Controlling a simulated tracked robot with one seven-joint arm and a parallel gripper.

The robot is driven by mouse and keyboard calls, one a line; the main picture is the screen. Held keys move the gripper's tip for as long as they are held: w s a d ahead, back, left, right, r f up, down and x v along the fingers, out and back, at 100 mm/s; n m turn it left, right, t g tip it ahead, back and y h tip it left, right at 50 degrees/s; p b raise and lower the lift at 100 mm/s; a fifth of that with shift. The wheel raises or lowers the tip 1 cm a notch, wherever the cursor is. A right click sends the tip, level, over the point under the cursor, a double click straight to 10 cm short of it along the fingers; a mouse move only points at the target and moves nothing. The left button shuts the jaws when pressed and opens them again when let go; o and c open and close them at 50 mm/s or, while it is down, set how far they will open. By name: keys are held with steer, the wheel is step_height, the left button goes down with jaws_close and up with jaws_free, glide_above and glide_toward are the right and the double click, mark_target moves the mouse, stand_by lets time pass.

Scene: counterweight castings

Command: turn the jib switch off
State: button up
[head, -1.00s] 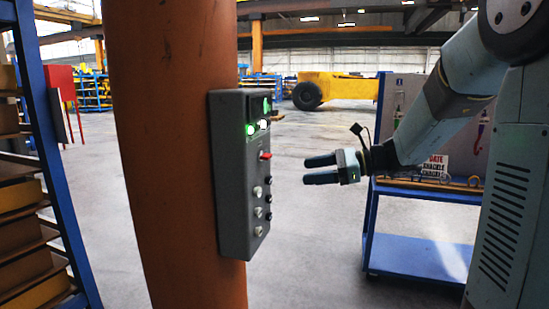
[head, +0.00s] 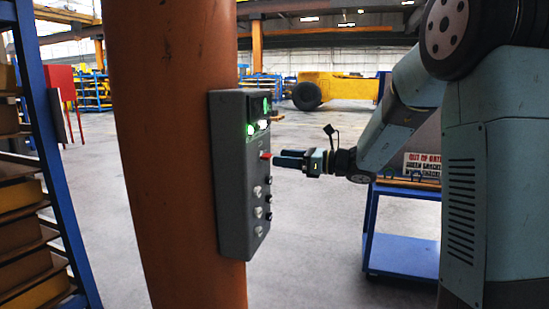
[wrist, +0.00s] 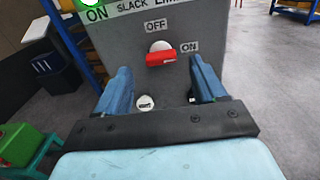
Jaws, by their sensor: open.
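A grey control box (head: 235,215) is fixed to an orange column. On its face is a red-handled switch (head: 265,155). In the wrist view the red switch (wrist: 160,57) has its handle lying sideways, pointing right toward the ON label (wrist: 189,48). The OFF label (wrist: 156,26) is above it. My gripper (head: 276,158) is close in front of the box at about the switch's height. Whether a fingertip touches the box I cannot tell.
Round buttons sit below the switch, one white button (wrist: 145,102) between my fingers. Green lamps (head: 250,129) glow above. The orange column (head: 165,150) stands left of the box, a blue shelf rack (head: 55,180) further left. A blue cart (head: 402,254) stands behind my arm.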

mark_target(270, 156)
steer(key=shift+x, duration=2.25)
steer(key=shift+c, duration=0.4)
